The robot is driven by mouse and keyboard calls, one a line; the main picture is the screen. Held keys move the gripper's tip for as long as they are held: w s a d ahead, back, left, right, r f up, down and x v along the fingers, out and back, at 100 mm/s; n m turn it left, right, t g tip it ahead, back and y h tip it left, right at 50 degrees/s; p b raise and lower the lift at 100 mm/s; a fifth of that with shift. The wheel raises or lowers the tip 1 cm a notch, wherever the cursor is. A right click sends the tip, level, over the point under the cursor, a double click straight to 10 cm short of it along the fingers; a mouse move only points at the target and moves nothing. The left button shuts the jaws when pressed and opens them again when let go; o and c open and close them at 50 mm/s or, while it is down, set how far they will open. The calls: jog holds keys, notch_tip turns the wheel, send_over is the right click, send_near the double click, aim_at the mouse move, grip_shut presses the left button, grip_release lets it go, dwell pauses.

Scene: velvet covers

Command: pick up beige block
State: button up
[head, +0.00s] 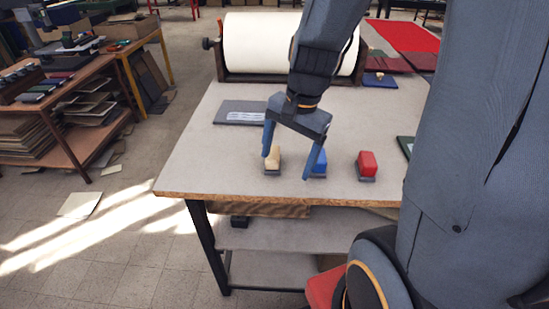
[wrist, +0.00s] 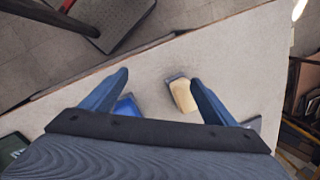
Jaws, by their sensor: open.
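The beige block (head: 272,158) sits on a small dark pad near the front of the table (head: 215,165). In the wrist view the beige block (wrist: 183,96) lies just inside the right-hand finger, with the table top around it. My gripper (head: 293,167) is open and empty, pointing down over the table. Its left finger is beside the beige block in the head view and its right finger is in front of the blue block (head: 319,163). In the wrist view my gripper (wrist: 160,78) spans the beige block and part of the blue block (wrist: 127,107).
A red block (head: 367,163) on a dark pad stands to the right. A grey book (head: 240,112) lies behind, and a large white roll (head: 256,46) stands at the back. A blue item (head: 380,81) lies at the back right. The table's front left is clear.

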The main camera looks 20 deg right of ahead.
aim_at(274, 151)
jog(key=w+m+y, duration=0.1)
jog(key=w+m, duration=0.1)
jog(key=m, duration=0.2)
jog(key=w+d+m, duration=0.1)
jog(key=w+m, duration=0.1)
jog(key=m, duration=0.2)
jog(key=w+r+m+y, duration=0.1)
jog(key=w+m, duration=0.1)
jog(key=m, duration=0.1)
jog(key=shift+w+d+m+t+y, duration=0.2)
jog(key=shift+d+m+t+y, duration=0.1)
jog(key=shift+d+m+t, duration=0.1)
jog(key=shift+w+x, duration=0.1)
jog(key=shift+x, duration=1.75)
jog(key=shift+w+x, duration=0.15)
jog(key=shift+x, duration=1.7)
jog(key=c, duration=1.2)
jog(key=shift+r, duration=0.15)
notch_tip(274, 151, up, 10)
jog(key=shift+f, duration=0.1)
jog(key=o, duration=0.6)
jog(key=shift+c, duration=0.2)
jog(key=c, duration=0.4)
jog(key=shift+a, duration=0.1)
